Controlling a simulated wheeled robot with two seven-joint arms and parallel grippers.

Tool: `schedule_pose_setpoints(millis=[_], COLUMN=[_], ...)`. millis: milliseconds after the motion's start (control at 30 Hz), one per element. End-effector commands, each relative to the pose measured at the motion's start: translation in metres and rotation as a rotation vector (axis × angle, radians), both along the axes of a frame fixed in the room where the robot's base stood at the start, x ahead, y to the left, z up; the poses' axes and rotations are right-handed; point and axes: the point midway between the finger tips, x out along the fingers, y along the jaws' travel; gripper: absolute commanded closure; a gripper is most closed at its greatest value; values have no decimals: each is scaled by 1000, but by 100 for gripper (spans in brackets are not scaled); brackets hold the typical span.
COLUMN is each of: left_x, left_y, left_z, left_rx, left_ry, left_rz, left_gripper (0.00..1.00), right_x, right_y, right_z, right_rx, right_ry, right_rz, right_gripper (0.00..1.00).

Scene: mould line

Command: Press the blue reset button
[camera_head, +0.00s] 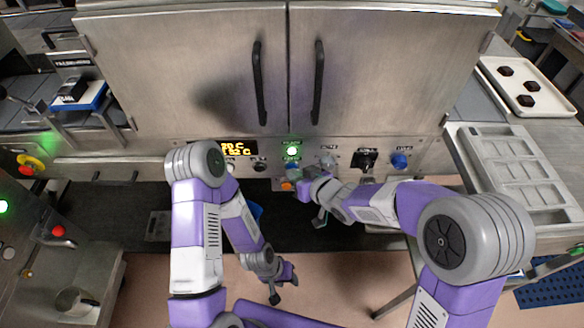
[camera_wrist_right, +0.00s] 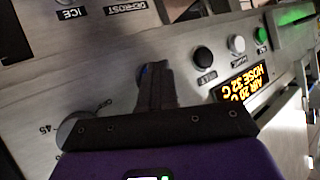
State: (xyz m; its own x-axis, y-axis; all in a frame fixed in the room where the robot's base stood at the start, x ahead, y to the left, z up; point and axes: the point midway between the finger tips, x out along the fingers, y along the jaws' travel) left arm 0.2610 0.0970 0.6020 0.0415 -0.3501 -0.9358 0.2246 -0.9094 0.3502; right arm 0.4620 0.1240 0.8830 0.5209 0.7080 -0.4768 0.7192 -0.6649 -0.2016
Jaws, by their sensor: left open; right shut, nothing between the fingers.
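A small blue button (camera_head: 292,165) shows on the oven's front panel, just below a lit green button, in the head view. A larger blue knob or button (camera_head: 400,160) is farther right on the panel. I cannot read which is labelled reset. My right gripper (camera_head: 299,178) is at the panel just below the small blue one. In the right wrist view its shut, empty fingers (camera_wrist_right: 152,80) point at the panel, with a sliver of blue at their tips. Contact cannot be told. My left gripper (camera_head: 281,284) is open and empty, low over the floor.
A lit orange display (camera_head: 236,149) and a black button (camera_head: 260,165) are left of the blue button. A dial (camera_wrist_right: 78,130) is beside the fingers in the right wrist view. The oven's two doors (camera_head: 190,65) are above. A tray (camera_head: 525,88) with dark pieces stands at right.

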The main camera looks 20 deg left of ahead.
Motion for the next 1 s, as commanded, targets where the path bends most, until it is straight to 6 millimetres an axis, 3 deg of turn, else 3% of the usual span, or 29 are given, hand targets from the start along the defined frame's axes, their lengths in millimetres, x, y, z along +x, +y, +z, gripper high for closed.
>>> schedule_pose_setpoints(millis=[1000], left_x=[0], left_y=[0], left_z=[-14], left_rx=[0], left_ry=[0], left_rz=[0], left_gripper=[57], right_x=[-21], right_y=[-6], right_z=[0], right_rx=[1], right_ry=[-2], right_rz=[1], right_gripper=[100])
